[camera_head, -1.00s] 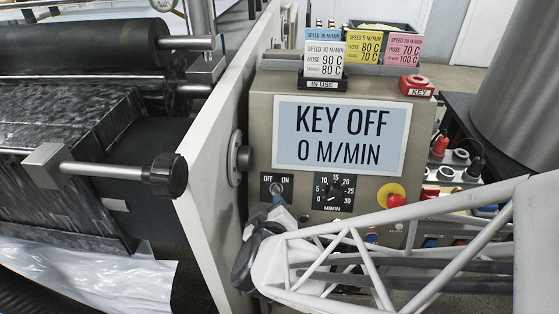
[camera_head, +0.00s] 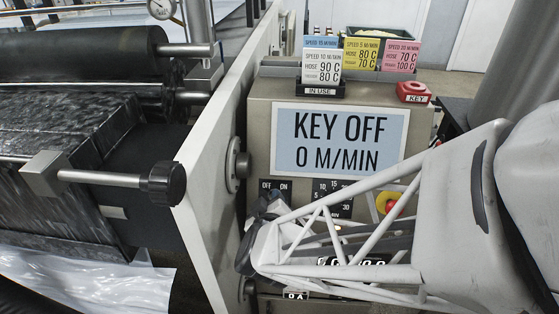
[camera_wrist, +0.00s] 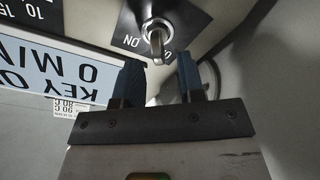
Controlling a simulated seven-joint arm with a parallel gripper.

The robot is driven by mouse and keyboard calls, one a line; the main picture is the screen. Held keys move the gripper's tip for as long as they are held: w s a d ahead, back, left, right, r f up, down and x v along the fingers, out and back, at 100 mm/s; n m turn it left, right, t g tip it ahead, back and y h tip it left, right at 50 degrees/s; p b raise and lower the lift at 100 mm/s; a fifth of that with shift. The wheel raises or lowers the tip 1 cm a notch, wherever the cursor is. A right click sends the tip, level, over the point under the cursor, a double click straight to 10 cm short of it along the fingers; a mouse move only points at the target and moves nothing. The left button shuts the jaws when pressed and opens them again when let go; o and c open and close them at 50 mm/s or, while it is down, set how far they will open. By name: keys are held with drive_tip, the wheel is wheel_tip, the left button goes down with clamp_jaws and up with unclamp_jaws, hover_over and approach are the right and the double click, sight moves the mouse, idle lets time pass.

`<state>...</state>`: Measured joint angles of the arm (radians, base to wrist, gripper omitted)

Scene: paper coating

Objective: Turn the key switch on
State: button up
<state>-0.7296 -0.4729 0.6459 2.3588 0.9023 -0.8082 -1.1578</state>
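The key switch (camera_wrist: 157,36) shows in the wrist view as a round metal collar with a metal key or lever sticking out, on a dark plate (camera_wrist: 130,41) marked ON; the other label is partly hidden. In the head view the OFF/ON plate (camera_head: 275,185) shows its top, and my gripper (camera_head: 270,206) covers the switch. In the wrist view my gripper (camera_wrist: 158,74) is open, its two dark blue fingers apart with nothing between them. The switch lies just beyond the fingertips, roughly in line with the gap. The display (camera_head: 339,139) reads KEY OFF, 0 M/MIN.
The speed dial plate (camera_head: 331,190) is right of the switch, partly hidden by my arm. A red and yellow button (camera_head: 390,199) shows behind the arm. A white side wall (camera_head: 207,165) stands close left, with a round dark knob on it. A red KEY holder (camera_head: 413,90) sits on top.

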drive_tip(key=shift+x, duration=1.45)
clamp_jaws()
drive_tip(key=shift+s, duration=0.1)
